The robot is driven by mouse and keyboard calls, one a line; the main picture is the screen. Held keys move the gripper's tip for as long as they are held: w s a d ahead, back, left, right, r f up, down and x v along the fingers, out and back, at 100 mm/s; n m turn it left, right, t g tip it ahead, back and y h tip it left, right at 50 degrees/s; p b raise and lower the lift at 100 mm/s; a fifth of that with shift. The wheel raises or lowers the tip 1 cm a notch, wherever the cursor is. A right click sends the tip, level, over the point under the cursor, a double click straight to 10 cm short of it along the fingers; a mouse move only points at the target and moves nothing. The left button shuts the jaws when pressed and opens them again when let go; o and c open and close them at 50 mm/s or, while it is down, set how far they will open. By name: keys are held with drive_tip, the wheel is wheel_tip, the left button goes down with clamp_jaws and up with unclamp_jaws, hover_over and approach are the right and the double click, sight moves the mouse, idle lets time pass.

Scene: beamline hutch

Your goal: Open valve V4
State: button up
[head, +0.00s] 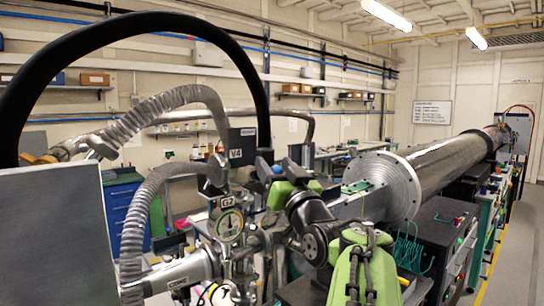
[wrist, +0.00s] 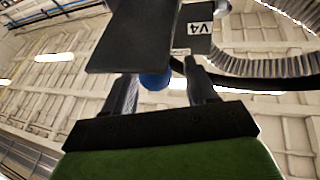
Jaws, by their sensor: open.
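The V4 label (head: 236,154) is on a dark box (head: 242,137) in the middle of the head view, above the metal pipework. In the wrist view, the V4 label (wrist: 199,28) is on a dark block at upper right. A blue rounded part (wrist: 155,81) shows below a dark flat plate (wrist: 135,35); I cannot tell if it belongs to the valve. My gripper (wrist: 160,88) is open. Its two dark fingers appear to either side of the blue part, with no clear contact. In the head view, my gripper (head: 265,168) is just right of the V4 label, partly hidden.
A gauge marked G2 (head: 229,224) stands below V4. Ribbed metal hoses (head: 165,103) and a thick black hose (head: 150,22) arch at left. A large steel tube (head: 440,172) with a flange (head: 388,186) runs back to the right. A grey panel (head: 55,240) fills the lower left.

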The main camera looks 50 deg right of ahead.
drive_tip(key=shift+w+d+r, duration=0.15)
drive_tip(key=shift+w+d, duration=0.05)
drive_tip(key=shift+w, duration=0.15)
clamp_jaws()
drive_tip(key=f+t+b, duration=0.1)
drive_tip(key=b, duration=0.3)
drive_tip(key=shift+f+h, duration=0.35)
drive_tip(key=shift+h, duration=0.05)
drive_tip(key=shift+s+f+m+t+h+b, duration=0.1)
drive_tip(key=shift+f+m+t+h+b, duration=0.3)
drive_tip(key=shift+b, duration=0.85)
drive_tip(key=shift+r, duration=0.15)
drive_tip(key=shift+r, duration=0.15)
